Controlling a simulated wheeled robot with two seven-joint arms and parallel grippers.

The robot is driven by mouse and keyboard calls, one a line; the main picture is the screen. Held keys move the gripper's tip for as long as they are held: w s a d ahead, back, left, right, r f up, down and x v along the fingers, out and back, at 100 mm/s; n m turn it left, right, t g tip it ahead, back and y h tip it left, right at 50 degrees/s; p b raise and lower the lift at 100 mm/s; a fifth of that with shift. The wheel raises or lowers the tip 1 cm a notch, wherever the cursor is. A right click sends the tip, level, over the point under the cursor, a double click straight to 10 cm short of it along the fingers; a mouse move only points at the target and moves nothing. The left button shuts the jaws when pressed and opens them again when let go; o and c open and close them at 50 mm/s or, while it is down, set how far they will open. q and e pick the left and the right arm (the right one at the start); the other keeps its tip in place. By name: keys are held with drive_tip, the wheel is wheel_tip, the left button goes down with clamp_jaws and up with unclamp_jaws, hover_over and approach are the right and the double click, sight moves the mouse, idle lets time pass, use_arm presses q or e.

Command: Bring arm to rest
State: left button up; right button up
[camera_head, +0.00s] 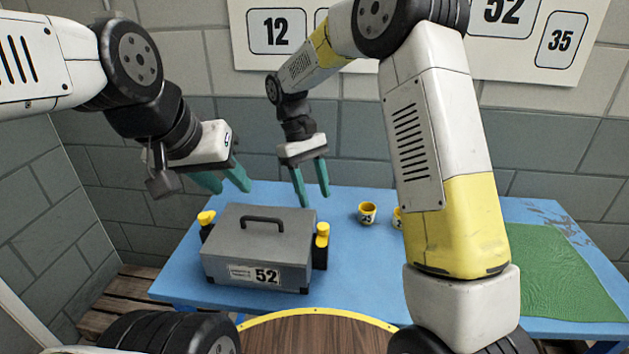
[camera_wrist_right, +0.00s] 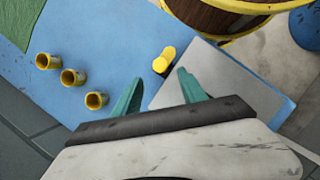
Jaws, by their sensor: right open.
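My left gripper (camera_head: 222,182) is at the left, above and behind the left part of the grey mould case. Its teal fingers point down to the right and stand apart with nothing between them. My right gripper (camera_head: 312,188) hangs above the far side of the table, behind the right part of the case. Its teal fingers are open and empty, and they also show in the right wrist view (camera_wrist_right: 158,92). The grey case (camera_head: 225,243) marked 52 stands closed on the blue table (camera_head: 350,265), with a dark handle on top and a yellow-topped clamp at each side.
Small yellow cups (camera_head: 367,213) stand right of the case; the right wrist view shows three (camera_wrist_right: 74,77). A green mat (camera_head: 550,270) covers the table's right end. A wall board (camera_head: 490,55) with numbers hangs behind. Blue table surface between case and cups is clear.

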drive_tip(key=s+d+r+m+t+y, duration=0.35)
drive_tip(key=s+d+r, duration=0.45)
drive_tip(key=r, duration=0.4)
drive_tip(key=s+d+r+m+t+y, duration=0.1)
drive_tip(key=s+d+r+m+t, duration=0.1)
drive_tip(key=s+d+t, duration=0.4)
drive_tip(key=s+m, duration=0.1)
drive_tip(key=s, duration=0.3)
drive_tip(key=shift+d+r+m, duration=0.2)
drive_tip(key=shift+d+m, duration=0.15)
